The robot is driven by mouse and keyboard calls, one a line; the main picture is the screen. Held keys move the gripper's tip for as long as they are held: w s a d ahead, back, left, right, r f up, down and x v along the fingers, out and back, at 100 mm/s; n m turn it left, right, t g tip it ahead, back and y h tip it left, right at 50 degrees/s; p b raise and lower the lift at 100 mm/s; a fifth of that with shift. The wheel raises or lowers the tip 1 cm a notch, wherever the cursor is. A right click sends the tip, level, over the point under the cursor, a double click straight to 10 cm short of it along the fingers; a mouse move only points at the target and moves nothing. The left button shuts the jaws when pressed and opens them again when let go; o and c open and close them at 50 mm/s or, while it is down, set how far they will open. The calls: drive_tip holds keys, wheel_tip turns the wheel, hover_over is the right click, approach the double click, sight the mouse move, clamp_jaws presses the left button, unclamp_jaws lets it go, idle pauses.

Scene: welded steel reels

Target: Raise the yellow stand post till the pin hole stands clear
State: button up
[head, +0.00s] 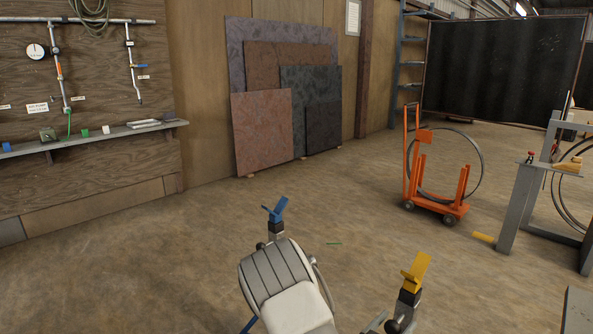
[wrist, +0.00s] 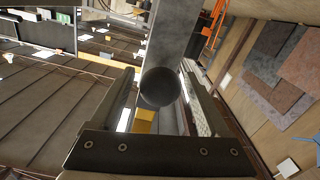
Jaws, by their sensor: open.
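The yellow stand's post shows in the head view with a yellow forked head (head: 415,272) on top, above a dark collar at the bottom right. A round black knob (head: 399,325) sits just below the collar. In the wrist view, my gripper (wrist: 158,72) has its two fingers spread, with a dark round knob (wrist: 159,87) between them and a grey upright bar (wrist: 172,35) beyond it. A small yellow part (wrist: 145,121) shows beneath the knob. I cannot tell whether either finger touches the knob. The pin hole does not show in either view.
A stand with a blue forked head (head: 275,210) is left of the yellow one. An orange cart (head: 437,202) holding a hoop stands behind, at the right. A grey frame (head: 520,205) stands farther right. Open floor (head: 180,270) lies at the left.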

drive_tip(key=shift+v, duration=2.95)
